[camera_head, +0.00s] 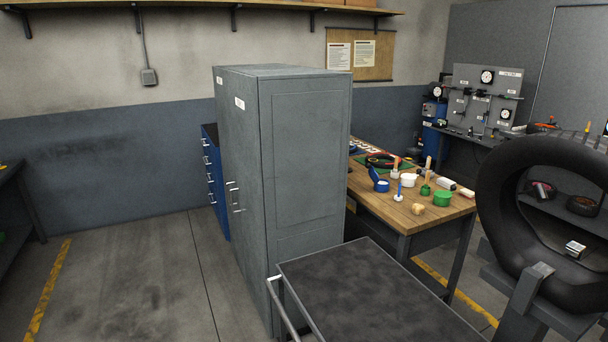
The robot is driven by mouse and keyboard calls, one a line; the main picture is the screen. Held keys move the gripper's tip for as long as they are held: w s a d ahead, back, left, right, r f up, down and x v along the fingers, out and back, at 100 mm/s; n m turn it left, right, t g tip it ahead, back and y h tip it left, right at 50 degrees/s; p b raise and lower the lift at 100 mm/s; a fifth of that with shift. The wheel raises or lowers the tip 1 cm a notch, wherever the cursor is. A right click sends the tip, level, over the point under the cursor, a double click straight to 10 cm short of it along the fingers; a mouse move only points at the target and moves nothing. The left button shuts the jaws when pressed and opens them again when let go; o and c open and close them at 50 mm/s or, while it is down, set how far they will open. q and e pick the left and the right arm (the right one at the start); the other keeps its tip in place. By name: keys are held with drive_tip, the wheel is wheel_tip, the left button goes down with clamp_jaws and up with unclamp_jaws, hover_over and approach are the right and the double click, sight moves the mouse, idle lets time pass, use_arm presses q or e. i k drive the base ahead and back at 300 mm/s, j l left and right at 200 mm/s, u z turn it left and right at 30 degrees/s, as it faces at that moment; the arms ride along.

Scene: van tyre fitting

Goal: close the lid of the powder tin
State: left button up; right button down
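Several small containers stand on the wooden workbench (392,213) to the right of the cabinet. A blue container (382,186) with a pale top has a blue round part raised behind it, like an open lid (375,174). A white round container (408,181) and a green round container (442,199) stand to its right. They are too small to tell for certain which is the powder tin. Neither of my grippers is in view.
A tall grey cabinet (305,150) stands left of the bench, and a dark-topped cart (370,295) stands in front. A large black tyre (490,215) stands at right. Brushes and small items share the bench. Floor at left is clear.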

sight(374, 177)
drive_tip(key=i+j, duration=0.25)
drive_tip(key=i+j+z, duration=0.1)
drive_tip(key=i+j, duration=0.15)
drive_tip(key=j, duration=0.25)
drive_tip(key=i+j+z, duration=0.1)
drive_tip(key=i+j, duration=0.4)
drive_tip(key=j, duration=0.25)
drive_tip(key=i+j+z, duration=0.1)
drive_tip(key=i+j, duration=0.15)
drive_tip(key=j, duration=0.2)
drive_tip(key=i+j, duration=0.2)
drive_tip(key=j, duration=0.2)
drive_tip(key=i+z, duration=0.05)
